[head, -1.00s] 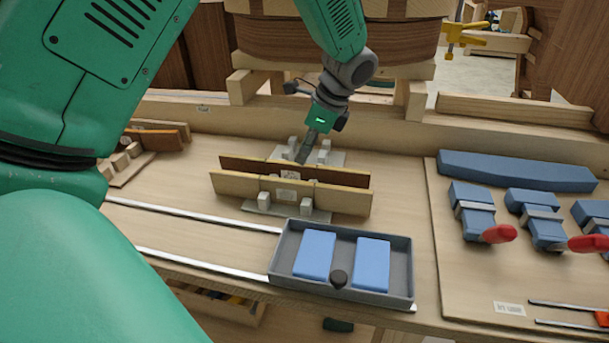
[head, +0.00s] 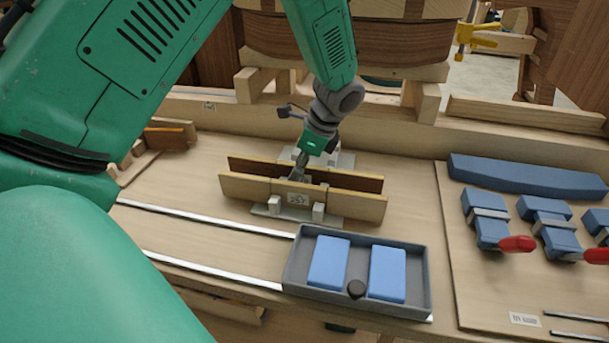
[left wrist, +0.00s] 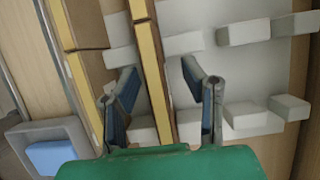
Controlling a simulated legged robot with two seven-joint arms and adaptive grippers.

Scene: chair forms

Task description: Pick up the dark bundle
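The dark bundle (head: 357,182) is a long, thin dark-brown strip stack standing on edge in a pale holder, behind a lighter bundle (head: 345,205) with a label. My left gripper (head: 299,174) comes down over its middle from behind. In the left wrist view the dark bundle (left wrist: 155,75) runs between the two open fingers of my left gripper (left wrist: 160,80), with gaps visible on both sides. One finger is in the space between the two bundles. The lower fingertips are partly hidden in the head view. My right gripper is not in view.
A grey tray (head: 417,275) with two blue blocks and a dark knob stands in front. Blue clamps (head: 487,220) with red handles lie on a board at the right. Metal rails (head: 205,218) cross the bench at the left. Wooden pieces (head: 150,150) stand at the back left.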

